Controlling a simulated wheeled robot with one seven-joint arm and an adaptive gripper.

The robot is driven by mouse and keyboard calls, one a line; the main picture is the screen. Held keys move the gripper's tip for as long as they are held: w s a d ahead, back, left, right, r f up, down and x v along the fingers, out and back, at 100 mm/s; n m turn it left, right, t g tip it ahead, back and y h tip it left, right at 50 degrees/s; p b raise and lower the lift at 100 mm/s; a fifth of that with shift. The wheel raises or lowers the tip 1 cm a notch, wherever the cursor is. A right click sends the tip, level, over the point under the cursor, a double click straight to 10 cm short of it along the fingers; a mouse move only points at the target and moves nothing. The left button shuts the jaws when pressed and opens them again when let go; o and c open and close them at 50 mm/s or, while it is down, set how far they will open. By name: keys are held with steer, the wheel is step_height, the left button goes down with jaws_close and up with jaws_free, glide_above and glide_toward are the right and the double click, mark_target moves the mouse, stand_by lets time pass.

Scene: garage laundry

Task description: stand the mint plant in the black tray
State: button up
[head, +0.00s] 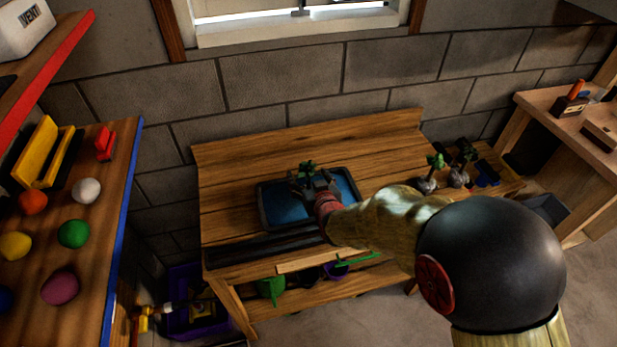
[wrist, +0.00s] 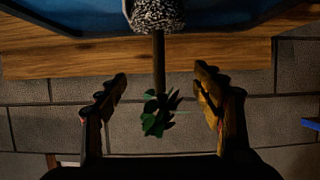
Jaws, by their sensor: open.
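The black tray (head: 262,207) with a blue inside lies on the wooden workbench. A small green-leaved plant, seemingly the mint plant (head: 307,167), shows at my gripper (head: 314,186) over the tray. In the wrist view the mint plant (wrist: 157,118) has a thin brown stem and a speckled grey base (wrist: 155,14). The base is against the tray's blue inside, at the picture's top. My gripper (wrist: 160,78) is open, with one finger on each side of the stem and a gap to both. In the head view my gripper hides the base.
Two similar plants in grey bases (head: 427,184) (head: 458,178) stand on the bench to the right. A dark long strip (head: 265,246) lies along the bench's front. A block wall (head: 285,75) rises behind. Bare wood (head: 375,150) is free behind and right of the tray.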

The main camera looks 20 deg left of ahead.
steer(key=shift+r+p, duration=0.25)
steer(key=shift+p, duration=0.05)
steer(key=p+v, duration=0.2)
steer(key=v, duration=1)
steer(key=shift+p, duration=0.35)
steer(key=s+d+r+m+g+h, duration=0.1)
steer(key=s+d+r+m+h, duration=0.1)
steer(key=d+r, duration=0.55)
steer(key=s+d+r+m+g+h, duration=0.1)
steer(key=s+d+r+h, duration=0.2)
steer(key=d, duration=0.8)
steer(key=s+d+r+m+g+h, duration=0.1)
steer(key=s+d+r+g, duration=0.1)
steer(key=s+d, duration=0.4)
steer(key=s+d+r+m+g+h, duration=0.1)
steer(key=s+d+r+m, duration=0.1)
steer(key=s+d, duration=0.4)
steer(key=s+r, duration=0.1)
steer(key=s, duration=0.3)
steer(key=shift+d+g, duration=0.4)
